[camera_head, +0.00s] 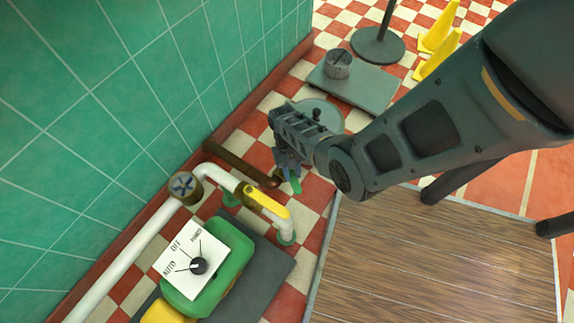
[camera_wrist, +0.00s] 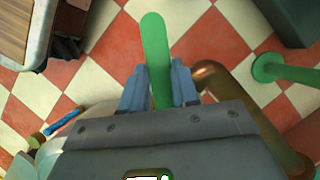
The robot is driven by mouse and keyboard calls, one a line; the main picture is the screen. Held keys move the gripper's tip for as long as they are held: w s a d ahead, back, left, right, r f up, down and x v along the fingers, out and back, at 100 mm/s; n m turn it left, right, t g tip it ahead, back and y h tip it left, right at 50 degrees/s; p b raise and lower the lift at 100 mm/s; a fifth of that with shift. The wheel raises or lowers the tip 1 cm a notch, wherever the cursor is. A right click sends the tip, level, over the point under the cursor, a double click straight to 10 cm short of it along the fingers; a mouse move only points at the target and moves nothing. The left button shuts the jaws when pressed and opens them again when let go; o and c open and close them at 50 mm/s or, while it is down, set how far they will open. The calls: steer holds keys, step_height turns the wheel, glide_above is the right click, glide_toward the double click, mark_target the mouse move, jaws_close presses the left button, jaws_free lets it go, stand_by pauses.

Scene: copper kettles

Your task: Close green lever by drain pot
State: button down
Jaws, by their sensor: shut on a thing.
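The green lever (camera_wrist: 155,45) stands between the two blue-grey fingers of my gripper (camera_wrist: 159,78) in the wrist view, its rounded end reaching out past the fingertips. In the head view, a short green tip of the lever (camera_head: 295,187) shows just below my gripper (camera_head: 288,165). My gripper is shut on the lever. The lever's pivot is hidden by the gripper. A round grey vessel (camera_head: 322,108), perhaps the drain pot, is partly hidden behind my gripper in the head view.
A brown copper pipe (camera_head: 235,160) runs along the wall beside the gripper. A white pipe with a yellow lever (camera_head: 265,201) and a green control box (camera_head: 225,270) are at lower left. A wooden surface (camera_head: 440,260) lies at lower right. Yellow cones (camera_head: 437,55) stand at the back.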

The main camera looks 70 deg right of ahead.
steer(key=shift+s+d+n+g+h+p, duration=0.2)
steer(key=shift+s+d+n+h, duration=0.25)
steer(key=shift+n, duration=0.8)
steer(key=shift+s+d+n+g+h+p, duration=0.1)
steer(key=shift+s+d+n+g+h, duration=0.35)
steer(key=shift+n, duration=0.75)
steer(key=shift+s+d+n+g+h+p, duration=0.1)
steer(key=shift+d+n+h, duration=0.2)
steer(key=shift+d+n, duration=0.65)
steer(key=shift+a+n, duration=0.25)
steer(key=shift+n, duration=0.15)
steer(key=c, duration=0.8)
jaws_free()
steer(key=shift+c, duration=0.2)
steer(key=shift+r, duration=0.1)
steer(key=p+v, duration=0.4)
steer(key=v, duration=0.3)
steer(key=shift+r, duration=0.25)
steer(key=shift+w, duration=0.1)
